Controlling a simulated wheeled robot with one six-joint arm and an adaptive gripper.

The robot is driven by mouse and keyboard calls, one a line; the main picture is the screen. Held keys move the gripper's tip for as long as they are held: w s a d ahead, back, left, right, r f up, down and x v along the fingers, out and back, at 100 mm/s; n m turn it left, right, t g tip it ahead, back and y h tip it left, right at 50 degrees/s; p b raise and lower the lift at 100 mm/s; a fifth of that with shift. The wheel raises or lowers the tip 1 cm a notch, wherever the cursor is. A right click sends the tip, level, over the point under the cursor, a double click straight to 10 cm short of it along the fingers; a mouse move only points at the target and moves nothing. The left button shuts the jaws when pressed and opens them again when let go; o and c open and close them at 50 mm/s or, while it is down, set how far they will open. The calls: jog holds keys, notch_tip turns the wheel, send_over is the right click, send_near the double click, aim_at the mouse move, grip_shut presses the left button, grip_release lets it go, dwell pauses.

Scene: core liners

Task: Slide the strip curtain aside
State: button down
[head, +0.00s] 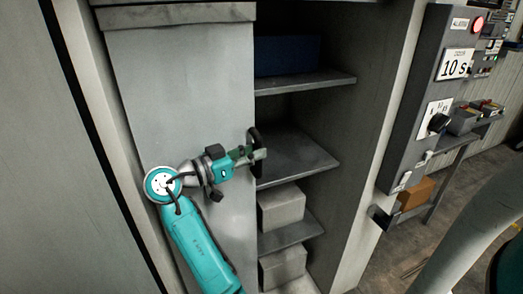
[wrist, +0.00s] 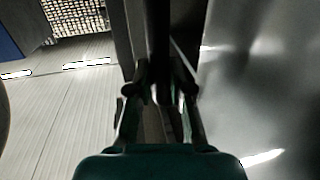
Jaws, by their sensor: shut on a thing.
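The strip curtain (head: 180,90) shows in the head view as a smooth grey panel hanging from a top rail (head: 175,14). It covers the left part of a shelved bay, and the right part is open. A dark upright handle (head: 253,138) is at its right edge. My gripper (head: 260,155) reaches across the curtain's front from the left and is shut on this handle. In the wrist view, the fingers of my gripper (wrist: 158,95) are on either side of the dark upright handle (wrist: 160,40). The fingers hide part of the grip.
The open bay has several shelves (head: 295,158), a blue box (head: 288,56) on top and two grey boxes (head: 282,207) lower down. A control panel (head: 430,90) with a red lamp and "10 s" sign stands right. A bench with an orange-brown box (head: 416,192) is beyond it.

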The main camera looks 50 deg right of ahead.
jog(key=shift+w+a, duration=0.1)
jog(key=shift+a, duration=0.05)
jog(key=c, duration=1.1)
grip_release()
jog(key=shift+w+a, duration=0.1)
jog(key=shift+a, duration=0.05)
jog(key=shift+o, duration=0.3)
jog(key=shift+r, duration=0.1)
